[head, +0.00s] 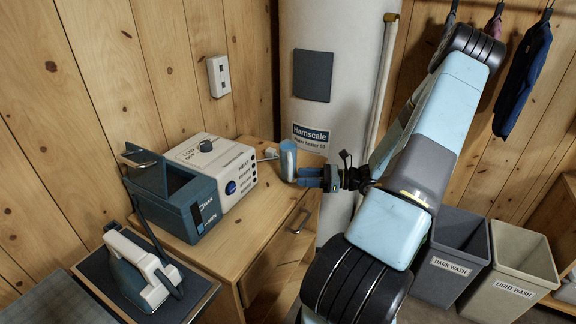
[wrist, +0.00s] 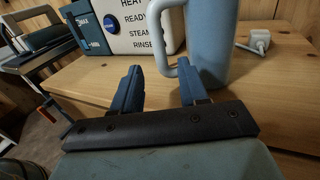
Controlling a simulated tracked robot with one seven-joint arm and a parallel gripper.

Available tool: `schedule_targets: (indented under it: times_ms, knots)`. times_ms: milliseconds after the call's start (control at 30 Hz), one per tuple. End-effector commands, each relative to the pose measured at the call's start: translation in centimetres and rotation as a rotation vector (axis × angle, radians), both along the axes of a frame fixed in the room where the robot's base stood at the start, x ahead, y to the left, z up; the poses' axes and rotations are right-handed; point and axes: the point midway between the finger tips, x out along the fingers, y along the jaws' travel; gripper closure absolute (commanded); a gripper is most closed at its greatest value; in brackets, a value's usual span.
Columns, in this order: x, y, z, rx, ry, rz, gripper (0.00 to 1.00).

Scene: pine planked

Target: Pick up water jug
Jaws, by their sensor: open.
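The water jug (head: 288,158) is a blue-grey cylinder standing upright on the wooden cabinet top, right of the steam unit. In the wrist view the jug (wrist: 208,45) shows its body and a loop handle on its left side; its top is cut off. My gripper (head: 308,177) is at the jug's right side in the head view. In the wrist view my gripper (wrist: 158,70) is open, with the handle seen between and just beyond its two blue fingertips. I cannot tell whether the right finger touches the jug.
A blue and white steam unit (head: 219,165) stands left of the jug. An iron (head: 143,270) rests on a board at the lower left. A white tank (head: 310,115) stands behind. A small pale plug-like item (wrist: 260,42) lies right of the jug. Laundry bins (head: 452,255) stand right.

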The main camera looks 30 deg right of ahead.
Motion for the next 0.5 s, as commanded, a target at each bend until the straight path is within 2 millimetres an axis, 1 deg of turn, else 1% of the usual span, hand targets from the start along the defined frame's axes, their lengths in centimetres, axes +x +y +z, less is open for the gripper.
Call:
schedule_targets:
  times_ms: [167,400,500]
  knots:
    - [0.6,0.9,0.0,0.001,-0.001,0.002,0.57]
    - [2.5,3.5,0.0,0.001,-0.001,0.002,0.57]
    - [2.9,4.2,-0.1,0.001,-0.001,0.002,0.57]
